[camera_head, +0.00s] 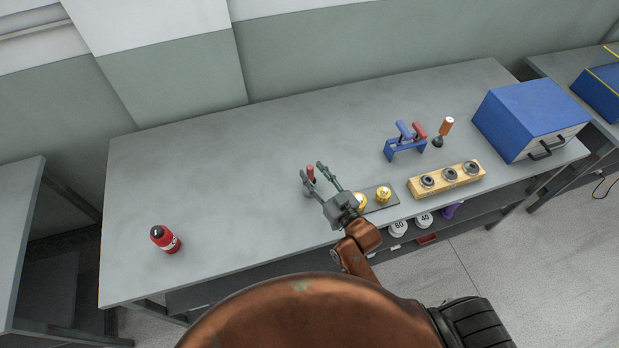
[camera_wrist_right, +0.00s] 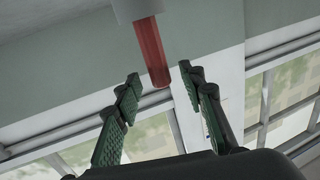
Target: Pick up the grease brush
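A red handle, which I take to be the grease brush (camera_head: 310,173), stands up from a small grey holder (camera_head: 307,190) on the bench, left of the brass pieces. In the wrist view the handle's end lies between the fingertips, with gaps visible on both sides. My left gripper is not in view.
A dark plate (camera_head: 385,206) with brass pieces lies by the right gripper. Farther right are a wooden block with rings (camera_head: 458,181), a blue rack (camera_head: 405,147), an orange-handled tool (camera_head: 446,125) and a blue box (camera_head: 525,115). A red bottle (camera_head: 165,239) stands left; bench between is clear.

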